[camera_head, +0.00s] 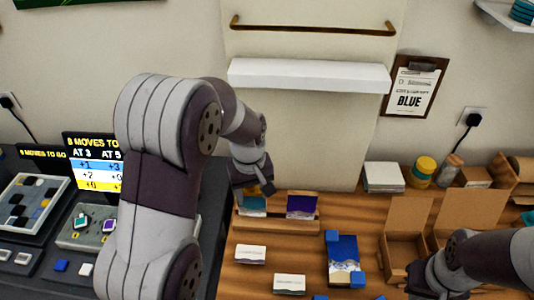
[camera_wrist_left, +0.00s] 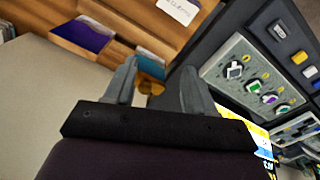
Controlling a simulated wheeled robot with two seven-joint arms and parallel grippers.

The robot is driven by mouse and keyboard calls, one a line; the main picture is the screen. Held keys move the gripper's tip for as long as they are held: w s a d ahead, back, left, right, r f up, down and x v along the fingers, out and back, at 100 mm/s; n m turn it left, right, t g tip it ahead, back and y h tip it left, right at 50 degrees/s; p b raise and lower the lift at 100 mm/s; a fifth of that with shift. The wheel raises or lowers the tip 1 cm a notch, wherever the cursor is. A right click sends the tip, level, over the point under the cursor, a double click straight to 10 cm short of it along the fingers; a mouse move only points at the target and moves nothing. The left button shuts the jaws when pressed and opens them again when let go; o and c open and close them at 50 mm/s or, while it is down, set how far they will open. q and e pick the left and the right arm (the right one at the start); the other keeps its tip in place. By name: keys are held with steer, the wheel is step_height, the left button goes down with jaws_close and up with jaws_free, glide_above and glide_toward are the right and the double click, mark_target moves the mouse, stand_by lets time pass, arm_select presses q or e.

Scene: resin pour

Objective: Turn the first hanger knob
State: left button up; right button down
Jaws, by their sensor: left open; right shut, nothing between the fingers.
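A grey control panel (camera_head: 88,240) stands at the left of the head view, partly behind my left arm. In the left wrist view the panel (camera_wrist_left: 238,62) shows white, green (camera_wrist_left: 252,87) and purple (camera_wrist_left: 269,99) knobs in a row. I cannot tell which knob is the first hanger knob. My left gripper (camera_head: 256,190) is open above the left end of a wooden card holder. In the left wrist view its fingers (camera_wrist_left: 157,92) are apart, with a small brass round thing (camera_wrist_left: 151,87) showing between them. My right gripper (camera_head: 418,284) is shut and empty at the lower right.
The wooden holder (camera_head: 275,224) bears a teal card and a purple card (camera_head: 301,206). Open cardboard boxes (camera_head: 405,246) stand near my right gripper. A white shelf (camera_head: 309,76) and a brass rail (camera_head: 312,29) are on the wall. A lit screen (camera_head: 95,160) stands behind the panel.

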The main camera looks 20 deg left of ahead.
arm_select(q)
steer(key=w+a+r+n+p, duration=0.5)
steer(key=w+n, duration=0.2)
steer(key=w, duration=0.1)
steer(key=shift+g, duration=0.4)
steer(key=f, duration=0.2)
steer(key=f+p, duration=0.1)
steer(key=f, duration=0.1)
steer(key=d+f+p, duration=0.1)
steer(key=f, duration=0.1)
steer(key=shift+w, duration=0.35)
steer(key=f, duration=0.2)
steer(key=f+p, duration=0.1)
steer(key=f, duration=0.2)
steer(key=shift+s+a+f+p, duration=0.1)
steer(key=shift+a+f+p, duration=0.15)
steer(key=shift+f+p, duration=0.1)
steer(key=shift+d+f, duration=0.15)
steer(key=shift+f, duration=0.1)
arm_select(e)
step_height(320, 180, up, 11)
steer(key=shift+r, duration=0.2)
arm_select(q)
jaws_close()
arm_select(e)
steer(key=shift+s+a, duration=0.1)
steer(key=shift+s, duration=0.05)
